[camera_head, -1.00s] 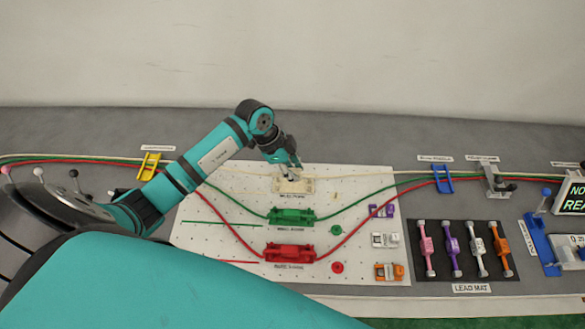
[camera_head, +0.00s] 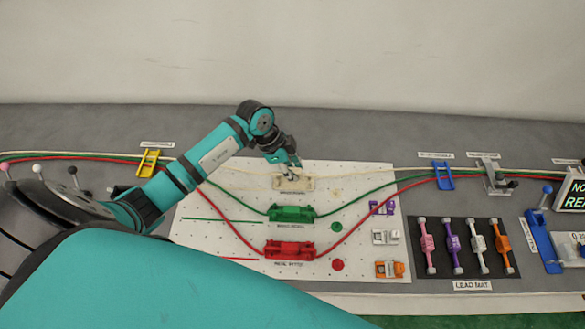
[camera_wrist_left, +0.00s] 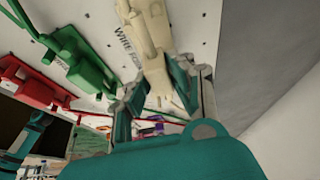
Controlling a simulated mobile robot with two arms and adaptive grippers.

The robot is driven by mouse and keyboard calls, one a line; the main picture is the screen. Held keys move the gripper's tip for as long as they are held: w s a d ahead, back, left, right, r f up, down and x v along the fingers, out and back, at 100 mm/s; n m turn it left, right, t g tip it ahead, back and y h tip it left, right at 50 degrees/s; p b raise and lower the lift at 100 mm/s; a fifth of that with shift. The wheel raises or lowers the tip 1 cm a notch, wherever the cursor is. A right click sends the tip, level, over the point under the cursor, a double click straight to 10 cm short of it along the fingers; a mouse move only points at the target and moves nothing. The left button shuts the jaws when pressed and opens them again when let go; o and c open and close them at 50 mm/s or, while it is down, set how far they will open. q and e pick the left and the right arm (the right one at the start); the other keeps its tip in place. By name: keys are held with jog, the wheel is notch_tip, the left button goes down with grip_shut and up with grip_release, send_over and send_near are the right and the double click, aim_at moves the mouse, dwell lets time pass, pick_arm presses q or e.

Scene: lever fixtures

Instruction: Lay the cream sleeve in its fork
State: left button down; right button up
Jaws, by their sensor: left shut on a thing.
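The cream fork (camera_head: 298,186) stands near the top of the white pegboard, and it also shows in the left wrist view (camera_wrist_left: 155,15). My left gripper (camera_head: 288,167) is at this fork, its fingers pointing down. In the left wrist view my left gripper (camera_wrist_left: 157,92) is shut on the cream sleeve (camera_wrist_left: 156,72), which lies between its two fingers. The sleeve lines up with the cream fork and is close to it. I cannot tell whether it rests in the fork or just above it. My right gripper is not in view.
A green fork (camera_head: 292,214) and a red fork (camera_head: 290,249) with their cables sit lower on the white board (camera_head: 225,228). A yellow guide (camera_head: 149,163) and a blue guide (camera_head: 443,177) flank it. A black mat (camera_head: 463,262) with colourful levers lies at right.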

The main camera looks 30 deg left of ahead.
pick_arm(q)
jog(key=shift+f, duration=0.4)
jog(key=shift+f, duration=0.35)
jog(key=shift+f+b, duration=0.15)
jog(key=shift+b, duration=0.15)
jog(key=shift+f, duration=0.45)
jog(key=c, duration=1.1)
grip_release()
jog(key=shift+o, duration=0.5)
